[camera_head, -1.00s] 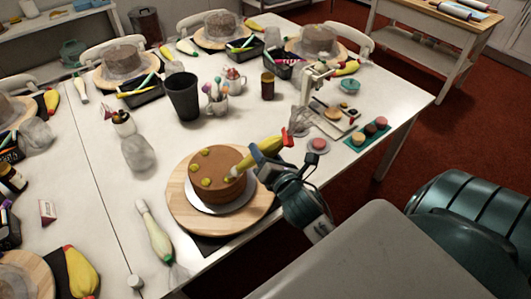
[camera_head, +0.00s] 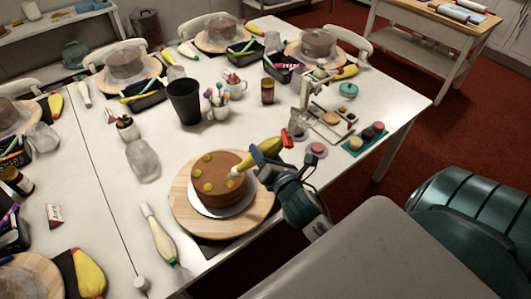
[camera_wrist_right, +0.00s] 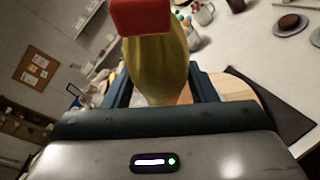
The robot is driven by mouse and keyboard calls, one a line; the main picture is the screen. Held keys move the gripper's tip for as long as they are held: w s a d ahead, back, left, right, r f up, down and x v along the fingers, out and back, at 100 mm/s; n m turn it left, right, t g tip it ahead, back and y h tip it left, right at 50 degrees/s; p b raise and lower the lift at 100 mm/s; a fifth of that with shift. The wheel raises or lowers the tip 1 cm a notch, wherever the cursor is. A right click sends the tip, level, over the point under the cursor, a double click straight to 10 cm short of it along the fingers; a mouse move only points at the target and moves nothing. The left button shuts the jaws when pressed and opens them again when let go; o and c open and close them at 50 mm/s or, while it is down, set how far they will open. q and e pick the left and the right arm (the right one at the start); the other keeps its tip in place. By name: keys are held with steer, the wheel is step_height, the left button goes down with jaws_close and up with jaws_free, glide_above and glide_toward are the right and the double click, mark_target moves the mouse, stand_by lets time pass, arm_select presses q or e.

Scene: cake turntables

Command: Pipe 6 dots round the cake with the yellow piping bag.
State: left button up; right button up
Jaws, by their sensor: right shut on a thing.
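The brown cake (camera_head: 216,189) stands on a white board on the round wooden turntable (camera_head: 184,215) near the table's front edge. My right gripper (camera_head: 273,176) is shut on the yellow piping bag (camera_head: 262,151), to the right of the cake. The bag lies tilted, its pale nozzle over the cake's right side just above a dot. In the right wrist view the bag (camera_wrist_right: 156,70) stands between the fingers with its red end close to the camera. My left gripper is not seen.
A pale piping bag (camera_head: 160,238) lies left of the turntable. A clear bag (camera_head: 143,160), a dark cup (camera_head: 185,101) and a jar of tools (camera_head: 216,104) stand behind. A stand (camera_head: 312,95) and a green tray of small cakes (camera_head: 366,139) are at right.

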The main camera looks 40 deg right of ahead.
steer(key=w+d+f+b, duration=0.3)
steer(key=w+d, duration=0.1)
steer(key=d, duration=0.2)
steer(key=shift+f+b, duration=0.35)
steer(key=shift+b, duration=0.05)
steer(key=shift+a, duration=0.1)
stand_by(0.3)
steer(key=shift+r, duration=0.1)
steer(key=shift+c, duration=0.3)
steer(key=shift+c, duration=1.3)
steer(key=shift+r+p, duration=0.3)
steer(key=shift+p, duration=0.4)
